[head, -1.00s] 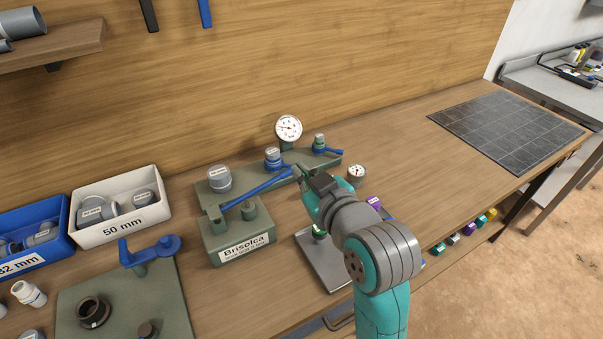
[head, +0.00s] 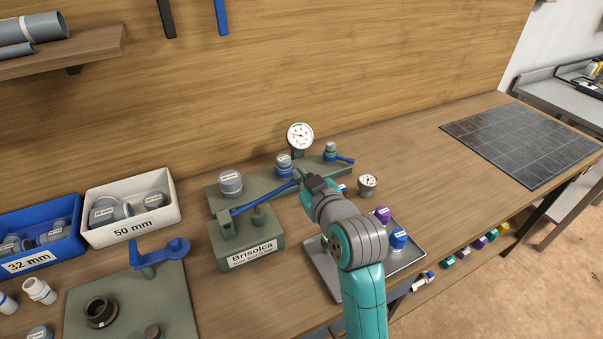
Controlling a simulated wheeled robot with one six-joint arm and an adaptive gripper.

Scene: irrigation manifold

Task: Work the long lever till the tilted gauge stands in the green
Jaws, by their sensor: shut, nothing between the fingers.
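The long blue lever (head: 262,198) rises rightward from the green-grey pump block (head: 247,252) labelled Brisolca. My gripper (head: 301,179) is at the lever's far right end, with its fingers shut. I cannot tell whether it touches the lever. A round white gauge (head: 300,136) stands on the manifold (head: 268,181) behind and looks slightly tilted. A smaller gauge (head: 367,182) sits on the bench to the right, its face tipped upward. Neither needle can be read surely against a green zone. My gripper's fingertips are small and partly hidden by its own body.
Blue-handled valves (head: 284,163) and (head: 332,151) stand on the manifold near the gripper. A metal tray (head: 322,266) with coloured fittings lies under my arm. White (head: 131,229) and blue (head: 36,262) bins stand left. The bench at right, before the dark grid mat (head: 522,143), is clear.

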